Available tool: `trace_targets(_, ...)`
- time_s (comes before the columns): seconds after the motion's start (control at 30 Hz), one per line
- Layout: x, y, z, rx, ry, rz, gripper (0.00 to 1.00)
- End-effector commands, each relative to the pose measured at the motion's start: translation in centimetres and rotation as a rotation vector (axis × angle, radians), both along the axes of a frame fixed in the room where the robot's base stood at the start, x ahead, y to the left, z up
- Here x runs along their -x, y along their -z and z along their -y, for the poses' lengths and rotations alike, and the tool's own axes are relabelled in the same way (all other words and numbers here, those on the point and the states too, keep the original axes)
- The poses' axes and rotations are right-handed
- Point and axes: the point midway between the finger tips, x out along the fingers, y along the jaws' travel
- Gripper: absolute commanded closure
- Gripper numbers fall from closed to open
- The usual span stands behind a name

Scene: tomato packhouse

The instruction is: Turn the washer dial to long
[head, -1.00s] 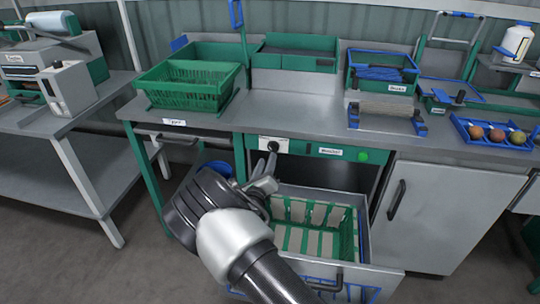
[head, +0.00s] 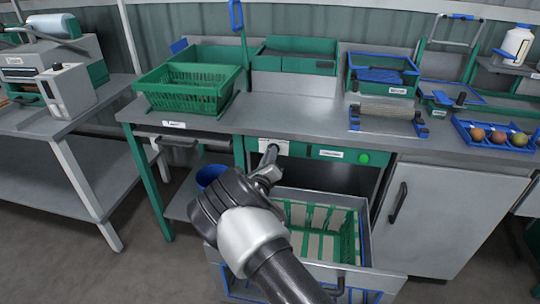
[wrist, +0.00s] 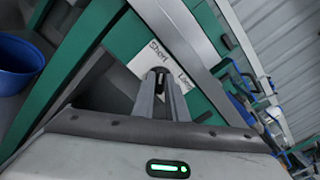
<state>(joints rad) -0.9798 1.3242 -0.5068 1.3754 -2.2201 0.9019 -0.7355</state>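The washer dial (wrist: 159,71) is a small dark knob on a white plate (wrist: 150,58) reading "Short" on the left and "Long" on the right. The plate sits on the green front rail under the bench top, and its edge shows in the head view (head: 283,147). My gripper (head: 270,154) reaches up to the plate and hides most of the dial there. In the wrist view my two fingers (wrist: 161,80) lie close together, one on each side of the knob, and appear shut on it. Where the dial points cannot be made out.
Below is an open drawer (head: 375,238) with a green basket. A green button (head: 364,158) and a label lie right of the dial. A blue bucket (wrist: 18,65) stands to the left. The bench (head: 300,100) holds green crates and a roller.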

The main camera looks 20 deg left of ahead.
Motion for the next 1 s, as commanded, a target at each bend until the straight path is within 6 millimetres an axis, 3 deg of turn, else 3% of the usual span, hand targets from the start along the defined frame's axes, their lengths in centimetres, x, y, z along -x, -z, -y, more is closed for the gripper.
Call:
trace_targets(0.47,-0.06,-0.11,0.11,-0.125,0.002,-0.006,1.0)
trace_targets(1.0,-0.07,-0.18,0.33,-0.614,0.001,-0.033,1.0)
